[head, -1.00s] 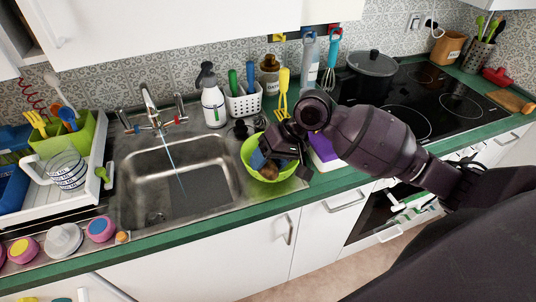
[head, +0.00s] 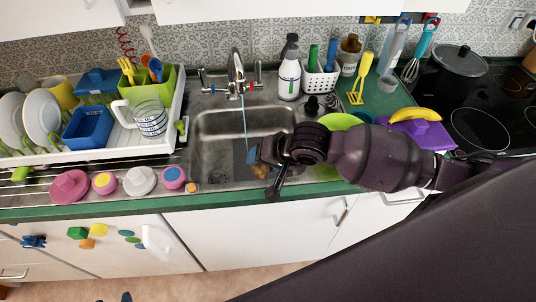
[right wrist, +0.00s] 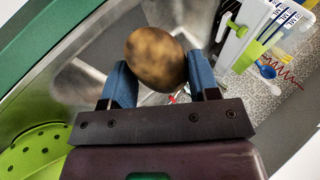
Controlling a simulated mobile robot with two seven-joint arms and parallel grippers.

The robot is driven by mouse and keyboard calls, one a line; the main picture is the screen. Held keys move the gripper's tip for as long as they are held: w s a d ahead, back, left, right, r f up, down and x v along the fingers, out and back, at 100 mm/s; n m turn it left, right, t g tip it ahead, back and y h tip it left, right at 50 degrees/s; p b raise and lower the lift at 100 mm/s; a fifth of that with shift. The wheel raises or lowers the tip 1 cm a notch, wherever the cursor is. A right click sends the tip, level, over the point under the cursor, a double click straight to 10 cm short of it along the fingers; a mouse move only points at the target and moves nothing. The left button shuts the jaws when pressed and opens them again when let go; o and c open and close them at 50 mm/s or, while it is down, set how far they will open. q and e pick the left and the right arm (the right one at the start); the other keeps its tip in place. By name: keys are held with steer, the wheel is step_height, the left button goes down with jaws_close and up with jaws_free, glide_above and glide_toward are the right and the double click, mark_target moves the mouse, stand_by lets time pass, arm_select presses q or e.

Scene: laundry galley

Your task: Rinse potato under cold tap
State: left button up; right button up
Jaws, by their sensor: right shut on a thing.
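The brown potato (head: 261,172) is held in my right gripper (head: 258,163), over the front right part of the metal sink (head: 215,128). In the right wrist view the potato (right wrist: 157,58) sits between the two blue fingers of the gripper (right wrist: 160,78). The tap (head: 236,75) stands behind the sink, and a thin blue stream of water (head: 244,115) falls from it. The potato is in front of and to the right of the stream; I cannot tell whether they touch. My left gripper is not in view.
A green colander (head: 342,121) stands right of the sink, partly hidden by my right arm. A white dish rack (head: 100,150) with dishes is on the left. A soap bottle (head: 289,75) and white basket (head: 320,82) stand behind.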

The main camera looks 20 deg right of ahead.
steer(key=shift+w+d+f, duration=0.1)
steer(key=shift+w+f, duration=0.15)
steer(key=shift+w, duration=0.95)
steer(key=shift+w+d+f, duration=0.1)
steer(key=shift+w+f, duration=0.1)
steer(key=shift+w, duration=1.05)
steer(key=shift+w+f, duration=0.25)
steer(key=shift+w, duration=0.95)
arm_select(q)
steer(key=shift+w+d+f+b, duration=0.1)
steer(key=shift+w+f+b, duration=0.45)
steer(key=shift+b, duration=0.8)
arm_select(e)
steer(key=shift+w+d+f, duration=0.1)
steer(key=shift+w+f, duration=0.1)
steer(key=shift+w, duration=0.9)
steer(key=shift+w+d+f, duration=0.1)
steer(key=shift+w+f, duration=0.15)
steer(key=shift+w, duration=0.85)
steer(key=shift+w+f, duration=0.2)
steer(key=shift+w, duration=0.9)
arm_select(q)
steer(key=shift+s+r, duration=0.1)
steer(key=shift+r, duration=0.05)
arm_select(e)
steer(key=shift+d, duration=0.2)
